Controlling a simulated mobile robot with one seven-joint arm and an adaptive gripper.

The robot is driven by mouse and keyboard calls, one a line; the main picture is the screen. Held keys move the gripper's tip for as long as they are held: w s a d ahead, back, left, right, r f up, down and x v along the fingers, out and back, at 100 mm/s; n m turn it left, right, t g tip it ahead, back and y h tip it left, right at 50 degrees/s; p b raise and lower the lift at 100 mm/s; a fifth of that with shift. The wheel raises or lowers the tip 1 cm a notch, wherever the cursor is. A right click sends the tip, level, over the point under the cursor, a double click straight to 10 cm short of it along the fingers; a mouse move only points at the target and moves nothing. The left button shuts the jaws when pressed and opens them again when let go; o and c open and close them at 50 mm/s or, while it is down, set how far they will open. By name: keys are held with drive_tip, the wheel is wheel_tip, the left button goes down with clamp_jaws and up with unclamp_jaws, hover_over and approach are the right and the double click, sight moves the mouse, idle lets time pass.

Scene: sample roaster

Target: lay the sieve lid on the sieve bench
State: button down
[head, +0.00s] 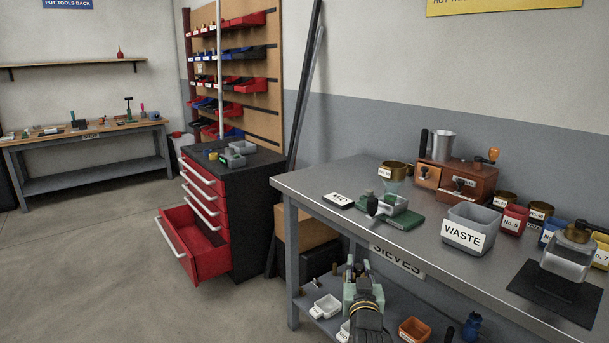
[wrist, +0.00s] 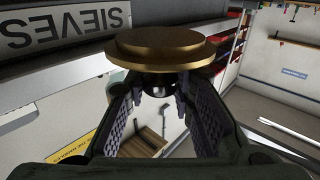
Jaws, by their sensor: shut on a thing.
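The sieve lid is a round brass disc (wrist: 166,46) with a dark knob. It is in the wrist view, between my gripper's fingertips (wrist: 162,92), which are shut on the knob. In the head view my gripper (head: 358,270) is in front of the long side of the sieve bench (head: 330,182), near its SIEVES sign (head: 398,262). I cannot make out the lid there. The sign shows upside down in the wrist view (wrist: 68,30). The bench is a grey metal table.
On the bench top are a green scale (head: 400,213), a grey WASTE bin (head: 468,229), a wooden drawer box (head: 458,182), a brass-topped glass jar (head: 568,262) on a black mat (head: 558,293), and several labelled cups. The bench's left end is clear. A red drawer (head: 195,243) stands open.

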drive_tip(key=s+a+f, duration=0.1)
drive_tip(key=a+f, duration=0.3)
drive_tip(key=f, duration=0.4)
drive_tip(key=s+a+f, duration=0.2)
drive_tip(key=a+f, duration=0.3)
drive_tip(key=f, duration=0.2)
drive_tip(key=s+a+f+y, duration=0.1)
drive_tip(key=a+f, duration=0.3)
drive_tip(key=f, duration=0.4)
drive_tip(key=shift+s+a+f+n, duration=0.15)
drive_tip(key=shift+a+f+n, duration=0.1)
drive_tip(key=shift+f+n, duration=0.15)
